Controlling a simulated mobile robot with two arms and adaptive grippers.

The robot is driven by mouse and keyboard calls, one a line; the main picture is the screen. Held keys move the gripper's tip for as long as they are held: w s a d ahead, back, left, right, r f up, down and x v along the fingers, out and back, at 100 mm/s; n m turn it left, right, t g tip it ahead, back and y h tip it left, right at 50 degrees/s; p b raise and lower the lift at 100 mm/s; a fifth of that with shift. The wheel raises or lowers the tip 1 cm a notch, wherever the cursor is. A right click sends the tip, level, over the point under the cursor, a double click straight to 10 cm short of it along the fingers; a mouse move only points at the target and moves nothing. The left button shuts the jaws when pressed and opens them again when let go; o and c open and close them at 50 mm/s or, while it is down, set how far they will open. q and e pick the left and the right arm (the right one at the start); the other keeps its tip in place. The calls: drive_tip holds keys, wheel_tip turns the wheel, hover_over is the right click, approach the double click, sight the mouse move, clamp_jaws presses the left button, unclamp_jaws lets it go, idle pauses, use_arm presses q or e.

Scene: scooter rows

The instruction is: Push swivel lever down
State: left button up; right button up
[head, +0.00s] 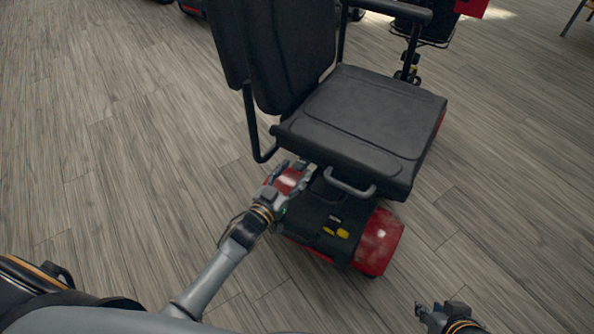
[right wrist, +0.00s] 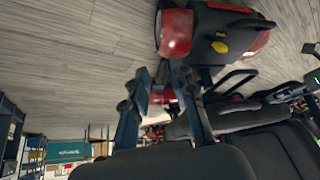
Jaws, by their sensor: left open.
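A mobility scooter with a black seat (head: 360,115) stands in the middle of the head view. A curved grey bar (head: 352,188) sticks out under the seat's near edge; it looks like the swivel lever, though I cannot be sure. It also shows in the right wrist view (right wrist: 232,78). My left gripper (head: 303,170) is open, left of the bar and close to the seat's lower edge; contact is unclear. My right gripper (head: 438,308) is low at the right, apart from the scooter. Its fingers show spread and empty in the right wrist view (right wrist: 158,78).
A black armrest bar (head: 255,130) runs down the seat's left side. Another scooter's parts (head: 190,8) show at the top. Wood floor (head: 110,150) is clear at left.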

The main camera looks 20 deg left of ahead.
use_arm(q)
drive_tip(key=shift+x, duration=0.85)
use_arm(e)
drive_tip(key=shift+w+a+r+t, duration=0.2)
drive_tip(key=shift+w+t, duration=0.1)
drive_tip(key=shift+w, duration=0.2)
drive_tip(key=shift+w+a+r+t, duration=0.2)
drive_tip(key=shift+w+t, duration=0.1)
drive_tip(key=shift+w, duration=0.2)
use_arm(q)
clamp_jaws()
